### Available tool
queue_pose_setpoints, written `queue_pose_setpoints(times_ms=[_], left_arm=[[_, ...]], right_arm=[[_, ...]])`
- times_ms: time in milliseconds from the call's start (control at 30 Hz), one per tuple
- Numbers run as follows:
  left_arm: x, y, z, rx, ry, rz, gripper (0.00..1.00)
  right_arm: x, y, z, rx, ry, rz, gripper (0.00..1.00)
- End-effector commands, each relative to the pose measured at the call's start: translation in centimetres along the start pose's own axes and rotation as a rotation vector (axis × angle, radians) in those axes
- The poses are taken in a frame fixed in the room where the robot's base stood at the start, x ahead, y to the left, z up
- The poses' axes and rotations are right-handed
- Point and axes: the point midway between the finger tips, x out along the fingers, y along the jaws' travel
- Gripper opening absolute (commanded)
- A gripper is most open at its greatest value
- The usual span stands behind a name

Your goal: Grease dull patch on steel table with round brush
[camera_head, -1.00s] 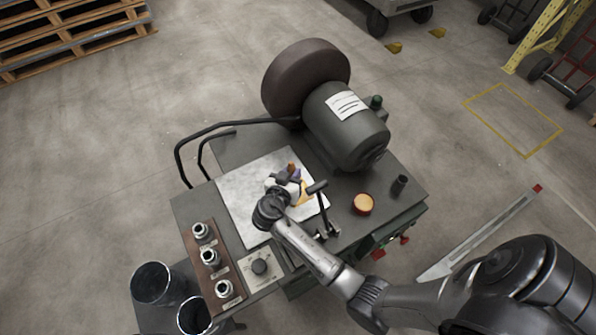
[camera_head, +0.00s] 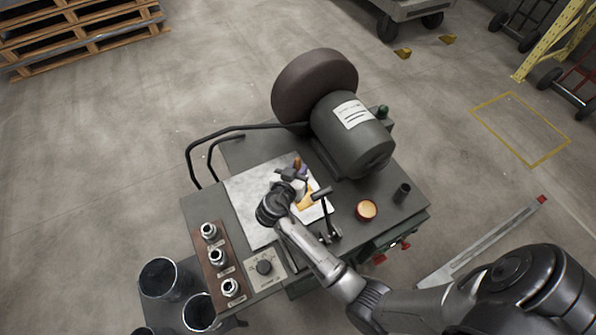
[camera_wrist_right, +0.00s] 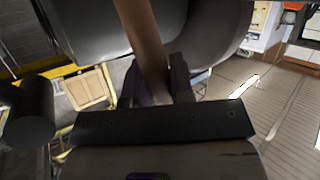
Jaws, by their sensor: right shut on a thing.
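The steel table plate (camera_head: 246,207) is a pale, mottled sheet on the bench top. My right gripper (camera_head: 293,175) is above its far part, and in the right wrist view the fingers (camera_wrist_right: 165,85) are shut around a brown wooden handle (camera_wrist_right: 142,30). I take this for the round brush; its bristles are hidden. A yellow-orange shape (camera_head: 306,200) shows beside the wrist over the plate; I cannot tell what it is. An open round tin (camera_head: 367,210) with tan contents stands right of the plate. I cannot make out the dull patch. My left gripper is not in view.
A grinder motor (camera_head: 352,135) with a large dark wheel (camera_head: 312,84) stands behind the plate. A black lever (camera_head: 327,225) and a small dark cup (camera_head: 402,193) are to the right. Several metal fittings sit on a brown strip (camera_head: 213,272) at front left.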

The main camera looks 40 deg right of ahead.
Motion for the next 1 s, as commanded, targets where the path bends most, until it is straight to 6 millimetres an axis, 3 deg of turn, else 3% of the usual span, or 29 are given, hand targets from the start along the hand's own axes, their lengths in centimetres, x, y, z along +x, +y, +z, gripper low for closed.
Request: queue_pose_setpoints(times_ms=[100, 533, 1000], left_arm=[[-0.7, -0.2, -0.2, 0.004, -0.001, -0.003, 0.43], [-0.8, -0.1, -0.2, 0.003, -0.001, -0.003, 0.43], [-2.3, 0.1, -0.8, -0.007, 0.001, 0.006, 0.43]], right_arm=[[-0.3, 0.1, -1.0, 0.000, 0.000, 0.000, 0.00], [-0.4, 0.1, -1.2, 0.000, 0.001, 0.000, 0.00], [-1.2, 0.5, -3.8, 0.000, 0.000, -0.001, 0.00]])
